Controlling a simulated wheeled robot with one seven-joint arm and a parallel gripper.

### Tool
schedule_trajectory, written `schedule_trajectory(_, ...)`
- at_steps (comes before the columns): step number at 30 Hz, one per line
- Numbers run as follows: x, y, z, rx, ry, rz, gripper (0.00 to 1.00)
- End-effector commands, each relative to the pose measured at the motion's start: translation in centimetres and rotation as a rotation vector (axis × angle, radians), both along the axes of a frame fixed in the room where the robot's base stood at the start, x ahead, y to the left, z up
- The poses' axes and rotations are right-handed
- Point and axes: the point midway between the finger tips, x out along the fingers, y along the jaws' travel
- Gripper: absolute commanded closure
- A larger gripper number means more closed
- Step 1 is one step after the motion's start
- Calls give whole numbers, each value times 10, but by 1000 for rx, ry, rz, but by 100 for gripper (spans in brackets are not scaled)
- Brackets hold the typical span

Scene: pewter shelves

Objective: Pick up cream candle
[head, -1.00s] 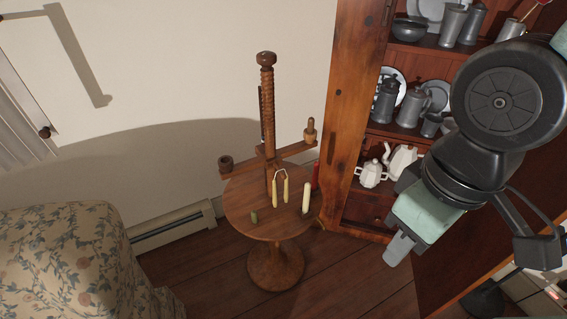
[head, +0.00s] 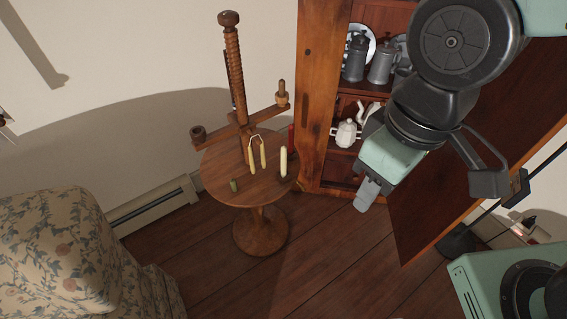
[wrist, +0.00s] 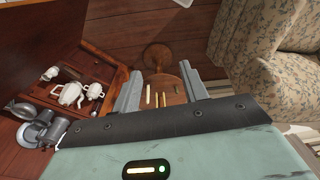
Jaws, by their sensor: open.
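The cream candle (head: 283,162) stands upright near the right edge of a small round wooden table (head: 215,165). It also shows small in the wrist view (wrist: 149,96), between my fingers in the picture but far beyond them. Two thinner yellowish candles (head: 263,155) joined by a wick loop are just left of it in the head view. My gripper (head: 367,194) is open and empty, to the right of the table and apart from the candle. In the wrist view both fingers of my gripper (wrist: 162,85) are spread wide.
A wooden post with a crossarm (head: 232,70) rises behind the candles. A small green object (head: 233,185) is on the table's left. A floral armchair (head: 60,250) stands at left. A wooden cupboard (head: 310,110) with pewter and white pots is behind right. Floor before the table is clear.

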Motion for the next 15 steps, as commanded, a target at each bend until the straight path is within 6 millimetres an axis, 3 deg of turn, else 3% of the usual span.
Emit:
schedule_trajectory(5,59,4,-76,69,-119,28,56)
schedule_trajectory(9,118,7,-145,173,-263,79,56)
schedule_trajectory(15,181,10,-230,364,-471,137,56)
